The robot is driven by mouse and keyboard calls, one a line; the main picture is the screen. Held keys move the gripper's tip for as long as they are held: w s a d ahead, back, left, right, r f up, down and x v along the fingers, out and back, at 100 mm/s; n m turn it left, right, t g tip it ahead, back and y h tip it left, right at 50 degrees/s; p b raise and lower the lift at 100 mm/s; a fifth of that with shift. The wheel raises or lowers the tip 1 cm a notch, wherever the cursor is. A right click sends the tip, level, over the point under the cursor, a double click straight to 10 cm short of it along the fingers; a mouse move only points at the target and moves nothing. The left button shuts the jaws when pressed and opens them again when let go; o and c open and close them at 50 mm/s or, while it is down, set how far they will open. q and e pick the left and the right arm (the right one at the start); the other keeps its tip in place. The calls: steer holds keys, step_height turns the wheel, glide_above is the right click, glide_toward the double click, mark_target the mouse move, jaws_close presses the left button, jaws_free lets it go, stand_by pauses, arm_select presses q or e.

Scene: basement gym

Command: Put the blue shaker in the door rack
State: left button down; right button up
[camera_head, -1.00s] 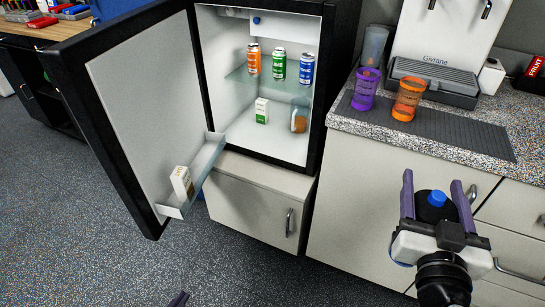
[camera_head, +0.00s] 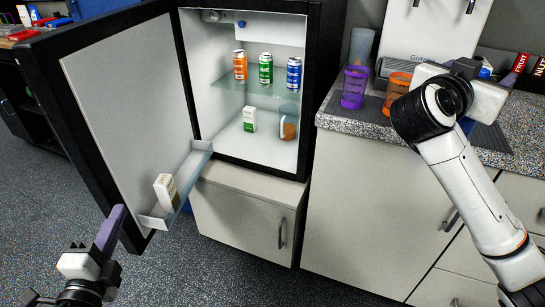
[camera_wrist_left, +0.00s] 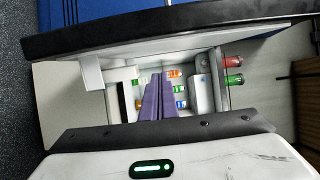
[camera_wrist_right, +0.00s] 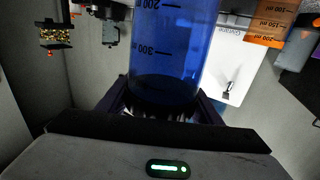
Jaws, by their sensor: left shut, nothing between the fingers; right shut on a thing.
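The blue shaker (camera_wrist_right: 175,45) is a clear blue cup with volume marks, held between my right gripper's fingers (camera_wrist_right: 165,105). In the head view the right gripper (camera_head: 484,82) is over the counter at the right; only a small blue bit of the shaker (camera_head: 486,72) shows behind it. The door rack (camera_head: 152,221) is a shallow tray low on the inside of the open fridge door, with a white carton (camera_head: 166,192) standing in it. My left gripper (camera_head: 118,214) is shut and empty near the door's lower edge; its fingers (camera_wrist_left: 158,100) are together in the left wrist view.
The open fridge holds orange (camera_head: 240,66), green (camera_head: 265,69) and blue (camera_head: 294,73) cans on its glass shelf. A small carton (camera_head: 249,120) and a jar (camera_head: 289,125) stand below. Purple (camera_head: 354,88) and orange (camera_head: 396,90) shakers stand on the counter. The rack has free room beside its carton.

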mark_target(113, 190)
arm_select(q)
steer(key=w+a, duration=0.1)
steer(key=w, duration=0.1)
steer(key=w+a, duration=0.1)
steer(key=w, duration=0.2)
steer(key=w+a, duration=0.1)
steer(key=w, duration=0.2)
steer(key=shift+w+a+f, duration=0.1)
steer(key=shift+w+a, duration=0.15)
steer(key=shift+a, duration=0.45)
arm_select(e)
steer(key=shift+r, duration=0.4)
arm_select(q)
steer(key=shift+a, duration=0.1)
arm_select(e)
steer(key=shift+f, duration=0.1)
